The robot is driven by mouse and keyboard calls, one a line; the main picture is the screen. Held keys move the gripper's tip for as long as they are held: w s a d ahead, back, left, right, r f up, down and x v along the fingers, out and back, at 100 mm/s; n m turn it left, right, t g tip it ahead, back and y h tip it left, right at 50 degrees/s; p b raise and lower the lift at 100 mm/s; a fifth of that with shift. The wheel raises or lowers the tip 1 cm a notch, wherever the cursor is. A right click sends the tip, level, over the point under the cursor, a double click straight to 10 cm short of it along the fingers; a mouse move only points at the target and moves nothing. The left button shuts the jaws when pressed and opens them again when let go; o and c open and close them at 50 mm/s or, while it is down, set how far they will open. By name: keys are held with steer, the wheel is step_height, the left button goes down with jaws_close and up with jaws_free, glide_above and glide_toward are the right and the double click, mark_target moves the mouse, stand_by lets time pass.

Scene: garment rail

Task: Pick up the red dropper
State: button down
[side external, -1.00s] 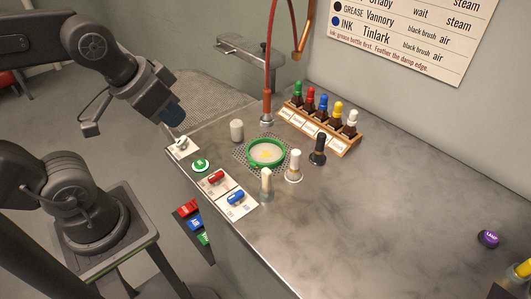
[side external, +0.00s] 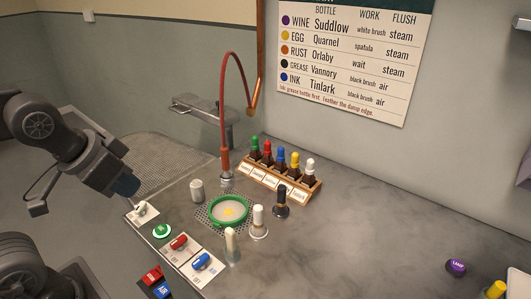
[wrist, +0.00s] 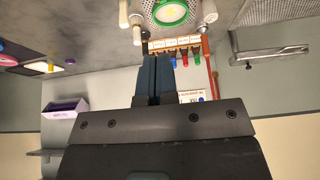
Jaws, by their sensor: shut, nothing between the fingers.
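The red dropper (side external: 267,151) stands upright in a wooden rack (side external: 284,187) at the back of the metal bench, between a green dropper (side external: 255,144) and a blue one (side external: 280,156). In the wrist view the red dropper (wrist: 185,61) shows just right of the fingers, upside down in the picture. My gripper (side external: 127,186) is at the left edge of the bench, above the white switch and well apart from the rack. In the wrist view its blue-grey fingers (wrist: 156,75) are together and empty, and hide part of the rack.
A yellow (side external: 295,160) and a white dropper (side external: 309,167) fill the rack's right end. A red hose (side external: 225,130) hangs left of the rack. The right bench is mostly clear.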

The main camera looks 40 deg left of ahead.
stand_by(0.3)
steer(key=c, duration=1.3)
jaws_free()
steer(key=w+r+n, duration=0.2)
steer(key=w+r, duration=0.4)
steer(key=w, duration=0.5)
steer(key=n+g+y, duration=0.2)
steer(key=n+y, duration=0.1)
steer(key=n, duration=0.3)
glide_above(268, 142)
steer(key=s+d, duration=0.3)
steer(key=s, duration=0.1)
step_height(268, 142, down, 10)
steer(key=x, duration=1.4)
steer(key=shift+w, duration=0.1)
